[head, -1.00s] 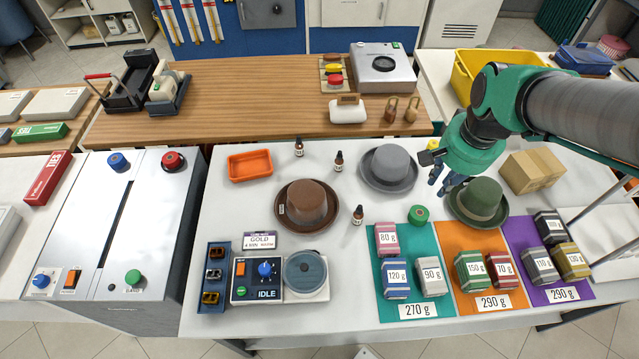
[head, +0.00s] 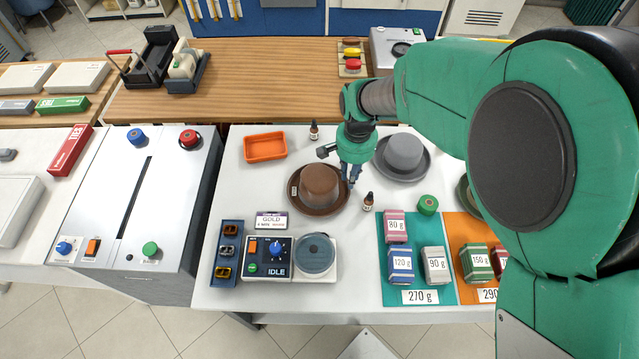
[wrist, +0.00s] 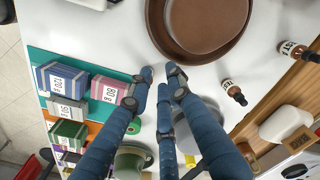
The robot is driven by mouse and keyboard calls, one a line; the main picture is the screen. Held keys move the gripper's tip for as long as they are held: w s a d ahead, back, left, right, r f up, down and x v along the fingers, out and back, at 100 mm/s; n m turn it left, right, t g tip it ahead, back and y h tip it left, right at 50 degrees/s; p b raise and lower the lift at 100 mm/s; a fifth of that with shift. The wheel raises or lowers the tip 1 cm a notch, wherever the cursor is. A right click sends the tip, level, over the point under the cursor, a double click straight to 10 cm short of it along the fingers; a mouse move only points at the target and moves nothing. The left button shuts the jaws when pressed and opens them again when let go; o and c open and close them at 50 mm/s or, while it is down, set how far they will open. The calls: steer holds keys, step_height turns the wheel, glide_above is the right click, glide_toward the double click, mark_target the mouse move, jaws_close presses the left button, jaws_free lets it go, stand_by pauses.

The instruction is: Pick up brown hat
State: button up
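The brown hat (head: 319,184) lies brim down on the white table, left of the grey hat, with a small pale tag on its left brim. My gripper (head: 350,174) hangs just right of its crown, near or above the right brim; I cannot tell whether it touches. In the wrist view the brown hat (wrist: 203,22) is at the top, cut by the frame edge. My blue fingers (wrist: 160,78) point towards it with a gap between their tips and nothing in them.
The grey hat (head: 403,154) is close right of my gripper. Small dropper bottles (head: 368,201) stand near the brown hat. An orange tray (head: 265,147) is behind it, a scale (head: 316,255) in front. Boxes on a teal mat (head: 420,288) stand front right.

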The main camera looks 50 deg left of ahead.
steer(key=b, duration=0.2)
glide_above(347, 204)
steer(key=shift+s+f, duration=0.1)
steer(key=shift+f, duration=4.2)
steer(key=shift+f, duration=0.1)
steer(key=shift+f+b, duration=0.55)
steer(key=shift+f, duration=1.9)
jaws_close()
